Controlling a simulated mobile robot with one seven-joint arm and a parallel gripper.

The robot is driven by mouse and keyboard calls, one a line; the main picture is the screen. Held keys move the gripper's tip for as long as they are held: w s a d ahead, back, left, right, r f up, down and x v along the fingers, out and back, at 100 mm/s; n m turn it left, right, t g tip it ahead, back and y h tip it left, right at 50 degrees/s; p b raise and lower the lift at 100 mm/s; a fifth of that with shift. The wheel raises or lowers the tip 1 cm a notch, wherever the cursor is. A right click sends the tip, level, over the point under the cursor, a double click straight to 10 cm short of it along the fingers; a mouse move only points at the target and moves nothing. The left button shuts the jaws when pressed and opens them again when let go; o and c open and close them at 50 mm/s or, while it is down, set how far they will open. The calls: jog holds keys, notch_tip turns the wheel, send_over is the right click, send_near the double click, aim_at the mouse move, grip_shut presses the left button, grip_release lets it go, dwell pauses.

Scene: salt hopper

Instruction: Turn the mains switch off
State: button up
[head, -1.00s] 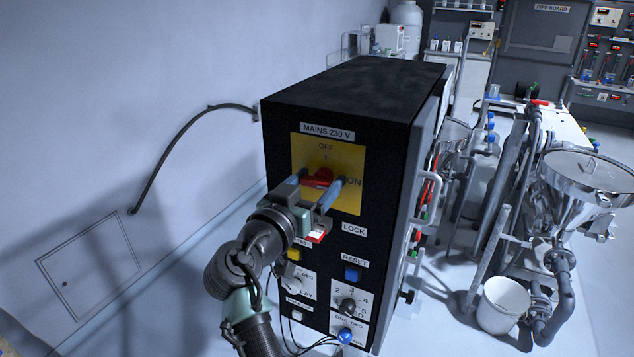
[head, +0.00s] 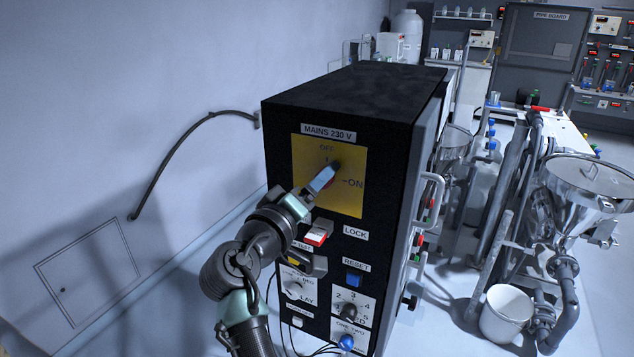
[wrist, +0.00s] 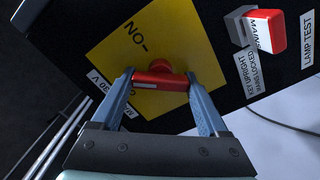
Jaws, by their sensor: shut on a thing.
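The mains switch is a red handle on a yellow plate (head: 347,200) near the top of the black cabinet front, with OFF above it and ON to its right. My gripper (head: 330,173) hides most of it in the head view. In the wrist view the red handle (wrist: 160,80) lies between the two blue fingers, which are shut on its ends. Its white mark points between the ON side and the OFF side, so the handle stands diagonal.
A red and white lock key (head: 317,237) sits below the plate, beside the LOCK label; its red part shows in the wrist view (wrist: 272,31). A blue reset button (head: 353,279) and a dial (head: 348,311) are lower down. Steel hopper equipment (head: 580,185) stands to the right.

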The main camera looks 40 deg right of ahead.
jog(key=n+p, duration=0.2)
jog(key=n, duration=0.3)
jog(key=shift+n+p, duration=0.4)
jog(key=shift+n, duration=0.8)
jog(key=shift+f, duration=0.1)
jog(key=o, duration=1.2)
jog(key=shift+o, duration=0.2)
jog(key=shift+a, duration=0.15)
jog(key=b+v, duration=0.4)
jog(key=v, duration=0.8)
jog(key=shift+a+b, duration=0.3)
jog(key=shift+a, duration=0.05)
jog(key=shift+s, duration=0.1)
